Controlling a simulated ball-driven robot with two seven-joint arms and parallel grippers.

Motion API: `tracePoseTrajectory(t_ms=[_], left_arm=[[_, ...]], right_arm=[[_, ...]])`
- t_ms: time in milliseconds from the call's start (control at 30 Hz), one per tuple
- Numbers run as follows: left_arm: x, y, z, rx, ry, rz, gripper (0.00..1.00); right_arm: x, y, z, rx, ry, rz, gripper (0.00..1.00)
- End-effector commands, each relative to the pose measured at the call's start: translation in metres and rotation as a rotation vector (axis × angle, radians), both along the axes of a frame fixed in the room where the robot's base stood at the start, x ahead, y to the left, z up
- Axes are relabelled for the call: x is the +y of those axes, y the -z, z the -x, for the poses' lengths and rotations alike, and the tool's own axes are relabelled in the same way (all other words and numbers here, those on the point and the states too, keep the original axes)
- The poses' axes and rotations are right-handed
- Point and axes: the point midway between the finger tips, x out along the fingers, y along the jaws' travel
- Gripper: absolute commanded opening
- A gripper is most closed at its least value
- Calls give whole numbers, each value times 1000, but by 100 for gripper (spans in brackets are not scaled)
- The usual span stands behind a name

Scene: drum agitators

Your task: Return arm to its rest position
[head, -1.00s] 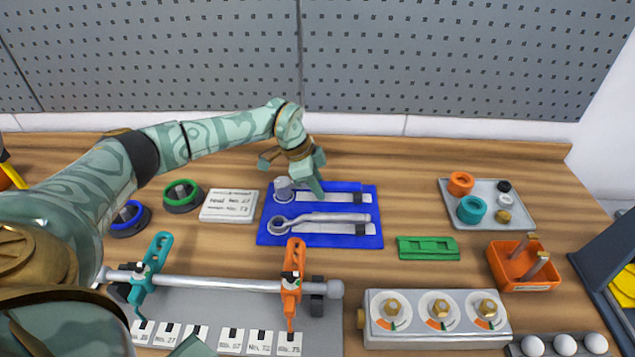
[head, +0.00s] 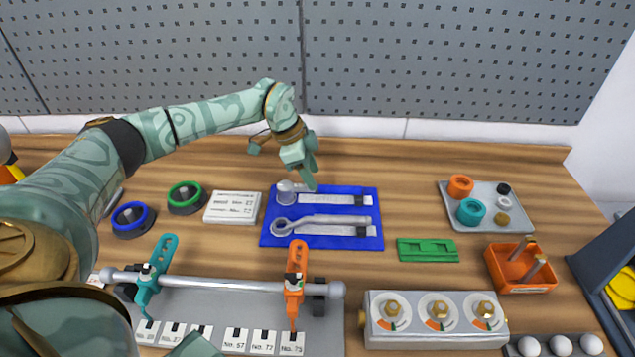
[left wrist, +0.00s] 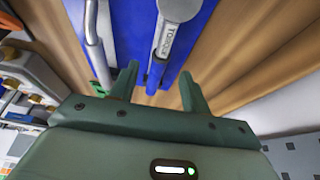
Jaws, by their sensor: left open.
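My left gripper (head: 309,170) is open and empty. It hangs over the back edge of a blue tool mat (head: 268,238), and its forearm reaches in from the left. In the left wrist view its two fingers (left wrist: 158,82) stand apart, with the mat (left wrist: 128,25) beyond them. A torque tool with a round head (head: 285,192) lies in the mat's back slot. A ring-ended wrench (head: 330,219) lies in the front slot.
Behind is a grey pegboard (head: 450,55). Left of the mat are a white label card (head: 232,208) and green and blue rings. Right are a green bracket (head: 428,250), a grey parts tray (head: 470,185) and an orange bin (head: 520,280). In front is a rod with clamps (head: 220,284).

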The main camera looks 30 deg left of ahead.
Motion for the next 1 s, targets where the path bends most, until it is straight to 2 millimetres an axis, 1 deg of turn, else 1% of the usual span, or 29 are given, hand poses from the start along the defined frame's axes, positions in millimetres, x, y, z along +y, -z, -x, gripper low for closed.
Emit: tracePoseTrajectory(t_ms=[33, 100, 200, 300, 400, 500, 767, 867, 900, 933, 1000], left_arm=[[6, -18, 2, -5, -2, -1, 47], [12, -37, 6, -6, -2, 0, 47], [20, -60, 11, -4, -1, 0, 47], [26, -77, 15, -3, -1, -1, 47], [31, -90, 17, -3, -1, 1, 47], [33, -97, 19, -1, -1, 1, 47], [34, -101, 20, -1, 0, 0, 47], [34, -118, 21, -8, 0, 1, 47], [34, -129, 21, -13, -1, 1, 47], [34, -134, 22, -15, -1, 0, 47], [34, -152, 23, -20, 0, 1, 47]], right_arm=[[0, -6, -1, -3, 0, 0, 36], [0, -10, -2, -5, 0, 0, 36], [0, -14, -3, -8, 0, 1, 36], [-1, -16, -4, -9, 0, 1, 36], [-1, -18, -4, -10, -1, 2, 36], [-2, -19, -4, -10, -1, 2, 36], [-2, -21, -5, -11, -1, 3, 36], [-2, -34, -7, -18, -1, 3, 36], [-2, -43, -9, -22, -1, 2, 36], [-2, -48, -10, -24, -1, 3, 36], [-2, -62, -13, -30, -1, 3, 36]])
